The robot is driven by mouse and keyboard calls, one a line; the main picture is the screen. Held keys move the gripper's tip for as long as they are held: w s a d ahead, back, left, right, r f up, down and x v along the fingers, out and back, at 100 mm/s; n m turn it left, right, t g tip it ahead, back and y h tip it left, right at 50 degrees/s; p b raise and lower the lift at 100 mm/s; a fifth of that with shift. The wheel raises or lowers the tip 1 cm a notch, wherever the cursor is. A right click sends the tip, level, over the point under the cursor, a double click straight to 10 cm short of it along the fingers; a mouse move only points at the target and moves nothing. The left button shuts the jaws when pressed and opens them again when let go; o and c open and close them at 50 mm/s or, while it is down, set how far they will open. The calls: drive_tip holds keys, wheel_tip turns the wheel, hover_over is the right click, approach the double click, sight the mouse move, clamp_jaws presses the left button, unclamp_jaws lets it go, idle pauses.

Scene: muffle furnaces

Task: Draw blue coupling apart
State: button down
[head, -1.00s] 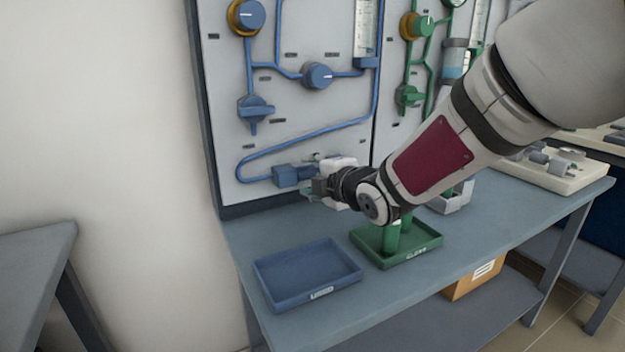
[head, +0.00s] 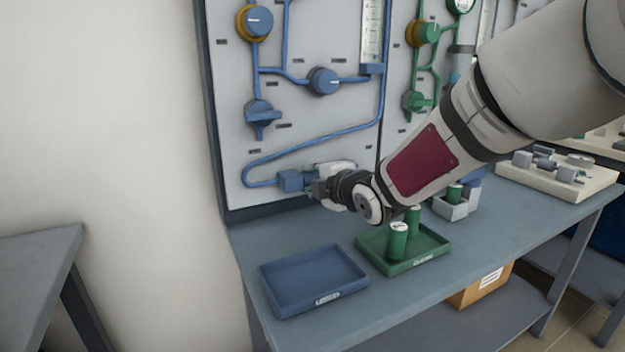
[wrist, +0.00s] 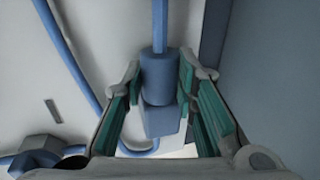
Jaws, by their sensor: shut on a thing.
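The blue coupling (head: 290,180) sits at the end of the blue pipe, low on the panel. In the wrist view it shows as a round blue collar (wrist: 158,78) on the pipe with a paler blue block (wrist: 166,120) below it. My gripper (head: 312,187) is at the coupling's right end in the head view. In the wrist view its teal-padded fingers (wrist: 163,100) stand on both sides of the coupling, shut on it. The collar and block look joined. The coupling's far side is hidden.
An empty blue tray (head: 314,306) stands on the bench (head: 470,240) below. A green tray (head: 432,262) holds green cylinders (head: 397,240) under my arm. A grey holder (head: 457,210) stands behind. Blue valves (head: 262,114) sit above on the panel.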

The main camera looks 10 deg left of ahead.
drive_tip(key=shift+w+d, duration=0.45)
drive_tip(key=shift+d, duration=0.25)
drive_tip(key=shift+w+d, duration=0.45)
drive_tip(key=shift+d, duration=0.25)
drive_tip(key=c, duration=1.3)
unclamp_jaws()
drive_tip(key=shift+w+d, duration=0.1)
drive_tip(key=v, duration=1.2)
